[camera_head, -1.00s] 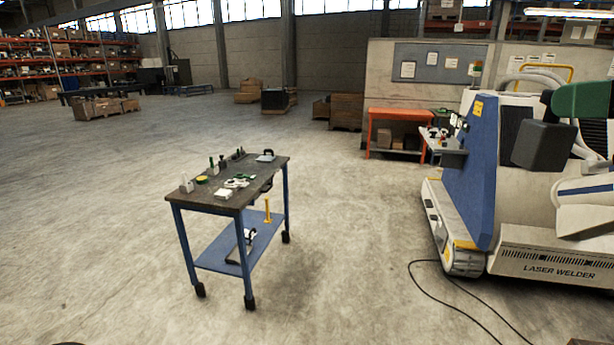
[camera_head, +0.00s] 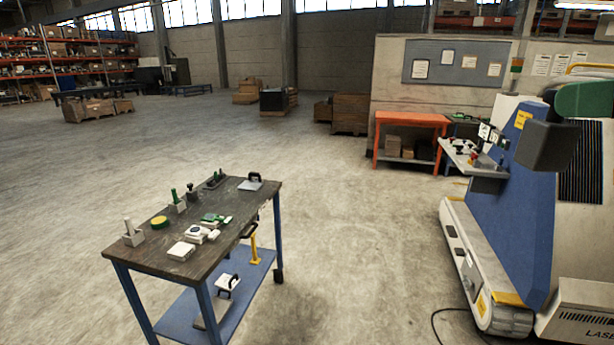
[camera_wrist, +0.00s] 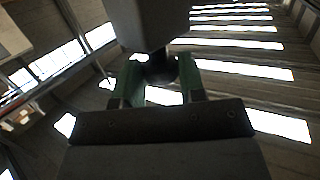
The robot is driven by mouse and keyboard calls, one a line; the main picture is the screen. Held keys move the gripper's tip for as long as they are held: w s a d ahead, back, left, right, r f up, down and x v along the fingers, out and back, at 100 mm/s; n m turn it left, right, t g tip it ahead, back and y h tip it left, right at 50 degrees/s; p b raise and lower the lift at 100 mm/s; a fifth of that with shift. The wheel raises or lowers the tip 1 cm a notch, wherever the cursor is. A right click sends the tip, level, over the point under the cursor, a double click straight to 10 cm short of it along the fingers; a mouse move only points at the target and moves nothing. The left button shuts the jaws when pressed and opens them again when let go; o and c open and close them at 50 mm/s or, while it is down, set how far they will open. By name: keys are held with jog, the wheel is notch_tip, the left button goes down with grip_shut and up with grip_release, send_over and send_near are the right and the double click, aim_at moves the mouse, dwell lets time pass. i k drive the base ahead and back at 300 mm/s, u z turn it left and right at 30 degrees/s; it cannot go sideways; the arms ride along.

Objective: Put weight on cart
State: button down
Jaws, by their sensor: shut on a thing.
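The cart (camera_head: 140,254) has a dark top, blue legs, a blue lower shelf and black wheels. It stands at the lower left in the head view. In the wrist view, the green fingers of my gripper (camera_wrist: 156,82) are shut on a dark grey block, the weight (camera_wrist: 152,22), at its narrow rounded part. The weight's far end is cut off by the top edge. In the head view, a dark block hangs beside a green part of my arm at the right edge, well apart from the cart; I cannot tell there whether it is the weight.
Small tools and parts stand on the cart top, among them a yellow round piece (camera_head: 160,222) and a white box (camera_head: 181,251). The blue and white laser welder (camera_head: 515,215) is at the right. An orange bench (camera_head: 410,119) stands behind. Open floor surrounds the cart.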

aim_at(243, 205)
jog(key=i, duration=2.35)
jog(key=u, duration=2.2)
jog(key=i, duration=0.5)
jog(key=u, duration=0.1)
